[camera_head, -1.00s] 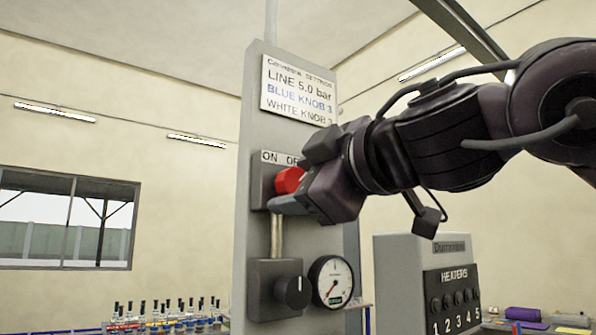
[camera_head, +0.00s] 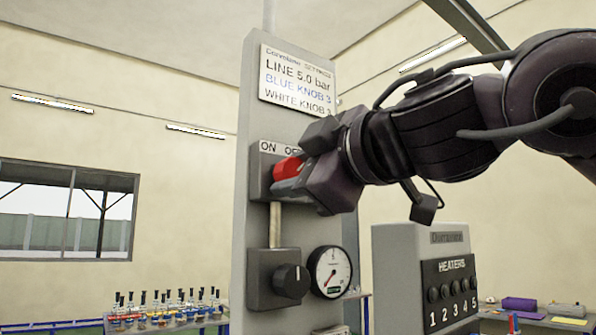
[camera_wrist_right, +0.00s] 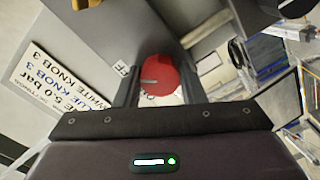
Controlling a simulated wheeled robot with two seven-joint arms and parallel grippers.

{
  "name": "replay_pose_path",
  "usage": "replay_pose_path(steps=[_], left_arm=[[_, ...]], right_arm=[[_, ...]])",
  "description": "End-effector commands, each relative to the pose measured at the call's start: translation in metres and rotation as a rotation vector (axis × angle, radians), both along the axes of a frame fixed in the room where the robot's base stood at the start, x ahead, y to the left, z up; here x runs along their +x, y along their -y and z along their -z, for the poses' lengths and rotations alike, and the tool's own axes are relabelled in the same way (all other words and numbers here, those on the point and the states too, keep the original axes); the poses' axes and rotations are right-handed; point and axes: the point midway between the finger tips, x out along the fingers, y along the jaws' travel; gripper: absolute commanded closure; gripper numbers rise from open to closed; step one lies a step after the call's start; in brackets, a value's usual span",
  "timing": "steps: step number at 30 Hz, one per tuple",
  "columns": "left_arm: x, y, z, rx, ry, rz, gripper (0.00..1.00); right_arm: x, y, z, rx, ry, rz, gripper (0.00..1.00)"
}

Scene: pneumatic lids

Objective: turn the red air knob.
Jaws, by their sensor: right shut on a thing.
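The red air knob (camera_head: 287,168) sits on a grey valve box (camera_head: 262,163) under an ON/OFF label on the grey column. My right gripper (camera_head: 284,178) reaches in from the right and is shut on the red knob, partly hiding it. In the right wrist view the red knob (camera_wrist_right: 160,77) lies between the two dark fingers, with a pale line on its face. My left gripper is not in view.
Below are a dark knob (camera_head: 291,281) and a round gauge (camera_head: 330,272). A sign (camera_head: 296,82) is above. A grey heater box (camera_head: 402,275) stands at the right. Several bottles (camera_head: 165,309) stand on a table at the left.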

Motion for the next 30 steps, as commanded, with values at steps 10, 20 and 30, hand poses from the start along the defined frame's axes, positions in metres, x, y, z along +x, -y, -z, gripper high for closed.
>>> replay_pose_path(steps=[10, 20, 30], left_arm=[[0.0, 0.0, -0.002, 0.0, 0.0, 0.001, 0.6], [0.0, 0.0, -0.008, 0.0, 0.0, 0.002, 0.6], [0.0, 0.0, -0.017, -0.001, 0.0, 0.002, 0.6]], right_arm=[[0.0, -0.001, 0.0, -0.198, 0.145, -0.003, 0.86], [0.0, -0.001, -0.001, -0.453, 0.33, -0.002, 0.86], [0.0, -0.001, 0.0, -0.716, 0.519, -0.002, 0.86]])
